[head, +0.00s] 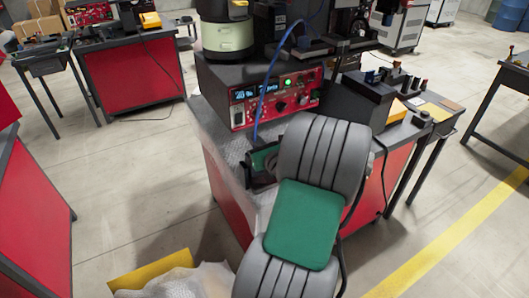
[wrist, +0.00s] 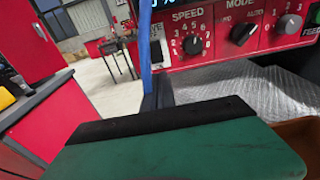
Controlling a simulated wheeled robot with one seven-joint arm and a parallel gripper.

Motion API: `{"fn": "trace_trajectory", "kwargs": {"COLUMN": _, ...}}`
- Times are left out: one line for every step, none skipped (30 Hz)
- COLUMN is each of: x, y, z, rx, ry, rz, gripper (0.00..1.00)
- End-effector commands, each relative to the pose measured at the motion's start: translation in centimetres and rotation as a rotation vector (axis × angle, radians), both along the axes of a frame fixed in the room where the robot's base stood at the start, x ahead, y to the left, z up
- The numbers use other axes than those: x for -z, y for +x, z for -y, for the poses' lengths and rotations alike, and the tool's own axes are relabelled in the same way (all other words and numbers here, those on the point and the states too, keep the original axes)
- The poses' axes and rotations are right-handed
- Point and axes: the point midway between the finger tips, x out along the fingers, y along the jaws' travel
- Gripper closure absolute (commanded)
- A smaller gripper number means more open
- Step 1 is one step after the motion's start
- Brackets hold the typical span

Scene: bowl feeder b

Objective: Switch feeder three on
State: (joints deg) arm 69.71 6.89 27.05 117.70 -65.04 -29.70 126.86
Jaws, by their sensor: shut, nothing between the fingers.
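The red control panel (head: 276,98) faces me on the bench under the feeder bowl (head: 228,38). It has a lit display with blue text, a green light (head: 288,83) and several knobs. In the wrist view, a SPEED knob (wrist: 193,45), a MODE knob (wrist: 243,32) and a third knob (wrist: 290,23), with a partly cut-off "FEED" label, line the panel. My gripper (wrist: 157,92) is shut and empty, below and left of the SPEED knob, apart from the knobs. In the head view my arm hides part of the gripper. I cannot read which feeder number this is.
A blue cable (head: 268,85) hangs across the panel front and shows close in the wrist view (wrist: 146,45). A dark sloped box (head: 365,100) stands right of the panel. Red benches (head: 130,80) stand at the left and back. Grey floor lies open between.

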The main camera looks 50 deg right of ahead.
Motion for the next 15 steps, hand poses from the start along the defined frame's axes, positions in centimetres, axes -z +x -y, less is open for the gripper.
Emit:
{"fn": "trace_trajectory", "kwargs": {"x": 0.4, "y": -1.3, "z": -0.3, "rx": 0.006, "ry": 0.001, "rz": 0.001, "gripper": 1.00}}
{"fn": "trace_trajectory", "kwargs": {"x": 0.5, "y": -1.9, "z": -0.5, "rx": 0.004, "ry": 0.003, "rz": 0.000, "gripper": 1.00}}
{"fn": "trace_trajectory", "kwargs": {"x": 0.6, "y": -2.8, "z": -1.0, "rx": 0.001, "ry": 0.002, "rz": 0.001, "gripper": 1.00}}
{"fn": "trace_trajectory", "kwargs": {"x": 0.7, "y": -3.4, "z": -1.3, "rx": 0.000, "ry": 0.002, "rz": 0.001, "gripper": 1.00}}
{"fn": "trace_trajectory", "kwargs": {"x": 0.8, "y": -4.1, "z": -1.4, "rx": 0.000, "ry": 0.002, "rz": 0.001, "gripper": 1.00}}
{"fn": "trace_trajectory", "kwargs": {"x": 0.8, "y": -4.8, "z": -1.8, "rx": -0.002, "ry": 0.001, "rz": 0.000, "gripper": 1.00}}
{"fn": "trace_trajectory", "kwargs": {"x": 0.9, "y": -5.3, "z": -2.0, "rx": -0.002, "ry": 0.002, "rz": 0.002, "gripper": 1.00}}
{"fn": "trace_trajectory", "kwargs": {"x": 1.0, "y": -5.8, "z": -2.1, "rx": -0.003, "ry": 0.001, "rz": 0.000, "gripper": 1.00}}
{"fn": "trace_trajectory", "kwargs": {"x": 1.0, "y": -6.3, "z": -2.3, "rx": -0.004, "ry": 0.002, "rz": 0.001, "gripper": 1.00}}
{"fn": "trace_trajectory", "kwargs": {"x": 1.0, "y": -6.6, "z": -2.4, "rx": -0.004, "ry": 0.002, "rz": -0.001, "gripper": 1.00}}
{"fn": "trace_trajectory", "kwargs": {"x": 1.0, "y": -6.9, "z": -2.5, "rx": -0.006, "ry": 0.000, "rz": 0.000, "gripper": 1.00}}
{"fn": "trace_trajectory", "kwargs": {"x": 1.0, "y": -7.1, "z": -2.6, "rx": -0.006, "ry": 0.000, "rz": 0.001, "gripper": 1.00}}
{"fn": "trace_trajectory", "kwargs": {"x": 1.0, "y": -7.3, "z": -2.6, "rx": -0.006, "ry": 0.000, "rz": 0.001, "gripper": 1.00}}
{"fn": "trace_trajectory", "kwargs": {"x": 1.0, "y": -7.4, "z": -2.7, "rx": -0.006, "ry": 0.000, "rz": 0.001, "gripper": 1.00}}
{"fn": "trace_trajectory", "kwargs": {"x": 1.1, "y": -7.4, "z": -2.7, "rx": -0.007, "ry": -0.001, "rz": 0.001, "gripper": 1.00}}
